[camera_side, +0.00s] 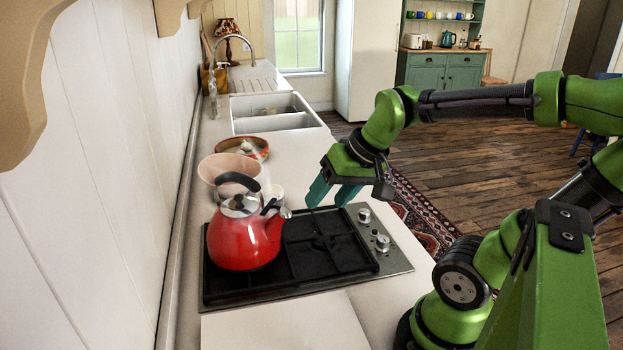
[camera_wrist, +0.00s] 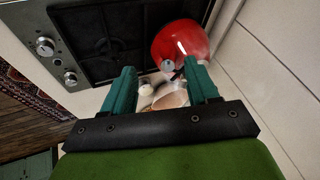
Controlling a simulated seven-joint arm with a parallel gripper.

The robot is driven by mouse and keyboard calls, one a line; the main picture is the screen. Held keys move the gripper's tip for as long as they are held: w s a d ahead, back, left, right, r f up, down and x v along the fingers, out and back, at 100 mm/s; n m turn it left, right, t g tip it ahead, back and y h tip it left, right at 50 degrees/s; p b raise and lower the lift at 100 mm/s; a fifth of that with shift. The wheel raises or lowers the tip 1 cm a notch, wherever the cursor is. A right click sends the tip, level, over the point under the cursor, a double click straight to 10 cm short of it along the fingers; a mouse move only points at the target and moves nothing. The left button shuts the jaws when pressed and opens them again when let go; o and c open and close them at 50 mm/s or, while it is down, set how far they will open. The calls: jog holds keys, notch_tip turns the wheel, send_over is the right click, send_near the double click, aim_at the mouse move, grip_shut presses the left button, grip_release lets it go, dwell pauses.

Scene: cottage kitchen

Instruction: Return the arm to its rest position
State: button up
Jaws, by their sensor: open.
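My gripper (camera_side: 333,196) is open and empty, held above the right part of the black gas hob (camera_side: 387,268). Its two teal fingers point down and to the left, and they also show spread apart in the wrist view (camera_wrist: 161,88). My green arm reaches in from the right side. A red kettle (camera_side: 243,243) with a black handle stands upright on the left part of the hob, apart from the fingers. The kettle is also at the top of the wrist view (camera_wrist: 181,42).
Behind the kettle are a pinkish bowl (camera_side: 215,170) and a patterned bowl (camera_side: 257,146). A white double sink (camera_side: 275,127) lies farther back. Hob knobs (camera_side: 382,243) are below my gripper's right side. A panelled wall (camera_side: 95,150) bounds the left. Open floor (camera_side: 470,155) lies right.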

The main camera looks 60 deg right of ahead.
jog(key=s+a+r+n+t+y, duration=0.1)
jog(key=a+r+n, duration=0.1)
jog(key=a, duration=0.4)
jog(key=shift+s+a+n, duration=0.3)
jog(key=shift+s, duration=0.1)
